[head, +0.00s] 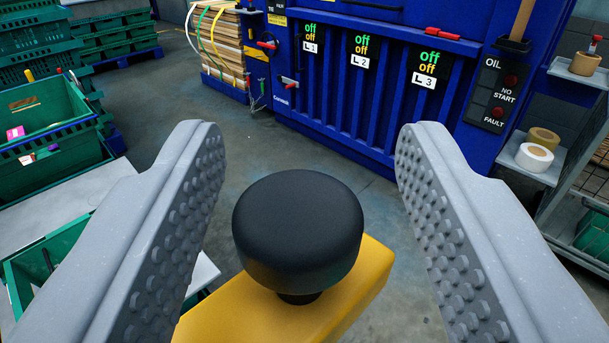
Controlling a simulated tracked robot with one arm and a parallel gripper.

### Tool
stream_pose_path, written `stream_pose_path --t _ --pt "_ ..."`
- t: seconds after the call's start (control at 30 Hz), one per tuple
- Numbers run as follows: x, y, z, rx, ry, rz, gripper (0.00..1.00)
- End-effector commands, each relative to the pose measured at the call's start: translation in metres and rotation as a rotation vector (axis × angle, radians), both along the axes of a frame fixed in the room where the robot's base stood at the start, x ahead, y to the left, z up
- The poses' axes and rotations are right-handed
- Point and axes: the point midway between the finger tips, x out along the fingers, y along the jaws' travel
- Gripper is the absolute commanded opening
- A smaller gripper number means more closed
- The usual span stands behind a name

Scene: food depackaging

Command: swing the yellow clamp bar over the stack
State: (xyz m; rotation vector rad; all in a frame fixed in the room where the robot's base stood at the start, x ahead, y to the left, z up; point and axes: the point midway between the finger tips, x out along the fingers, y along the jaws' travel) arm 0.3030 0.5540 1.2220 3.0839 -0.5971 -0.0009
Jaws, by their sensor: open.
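The yellow clamp bar (333,308) comes in from the bottom of the view and ends near the middle. A black round knob (298,225) stands upright on a short stem on top of the bar. My gripper (305,150) is open, with one grey studded finger on each side of the knob. Clear gaps show between both fingers and the knob, so neither touches it. The near part of the bar is cut off by the bottom edge. No stack shows under the bar.
A blue machine (350,100) with panels marked L1, L2 and L3 stands ahead, beyond open grey floor (260,125). Green crates (30,115) stand at the left. A strapped cardboard bale (222,45) is at the back. A shelf with tape rolls (534,157) is at the right.

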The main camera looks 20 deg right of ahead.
Motion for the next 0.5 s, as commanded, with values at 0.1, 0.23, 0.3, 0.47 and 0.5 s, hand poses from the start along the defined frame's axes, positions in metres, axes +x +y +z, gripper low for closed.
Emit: stream_pose_path --t 0.1,0.23,0.3,0.47,0.5 --pt "-0.005 0.003 -0.001 0.000 0.000 0.002 0.47" --pt "-0.020 0.009 -0.002 0.001 0.001 0.003 0.47" --pt "-0.032 0.014 -0.003 0.002 -0.001 0.003 0.47" --pt "-0.063 0.027 -0.004 0.001 -0.002 0.001 0.47" --pt "-0.071 0.031 -0.004 0.001 -0.001 0.003 0.47"
